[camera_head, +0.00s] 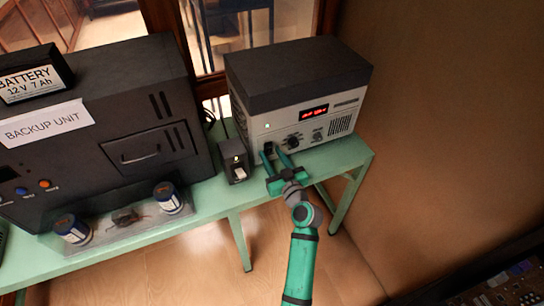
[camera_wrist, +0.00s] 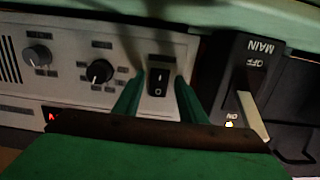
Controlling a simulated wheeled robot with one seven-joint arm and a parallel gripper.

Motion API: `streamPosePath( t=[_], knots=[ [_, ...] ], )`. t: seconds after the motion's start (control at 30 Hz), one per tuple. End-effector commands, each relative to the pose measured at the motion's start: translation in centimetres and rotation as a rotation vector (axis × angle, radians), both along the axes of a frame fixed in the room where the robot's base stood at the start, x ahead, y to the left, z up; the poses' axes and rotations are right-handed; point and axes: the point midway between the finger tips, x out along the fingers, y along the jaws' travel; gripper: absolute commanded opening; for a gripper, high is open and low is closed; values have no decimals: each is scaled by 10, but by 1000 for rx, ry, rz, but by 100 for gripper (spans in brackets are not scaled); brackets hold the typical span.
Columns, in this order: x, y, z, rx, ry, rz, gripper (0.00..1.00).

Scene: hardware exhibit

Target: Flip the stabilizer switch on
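The stabilizer (camera_head: 293,100) is a grey-fronted box with a black top, at the right of the green bench. Its front has a red display, knobs and a small lit green lamp. A black rocker switch (camera_wrist: 157,82) with white I and O marks shows on its panel in the wrist view, which looks upside down. Which side is pressed in, I cannot tell. My gripper (camera_head: 273,154) is at the lower left of the front. In the wrist view its two green fingers (camera_wrist: 158,92) are apart, one on each side of the switch. Contact is unclear.
A black MAIN switch box (camera_head: 236,168) with a pale lever stands close left of the stabilizer. The large dark backup unit (camera_head: 110,100) carries a battery (camera_head: 35,82). Two jars (camera_head: 168,197) stand on a tray in front. A brown wall is on the right.

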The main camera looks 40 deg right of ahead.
Motion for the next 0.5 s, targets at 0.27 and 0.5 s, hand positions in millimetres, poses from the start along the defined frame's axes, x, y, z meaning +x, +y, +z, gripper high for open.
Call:
streamPosePath(
  t=[0.27,0.5],
  knots=[
    [-3,0,0,0,0,-2,38],
    [-35,8,2,0,0,-3,38]
  ],
)
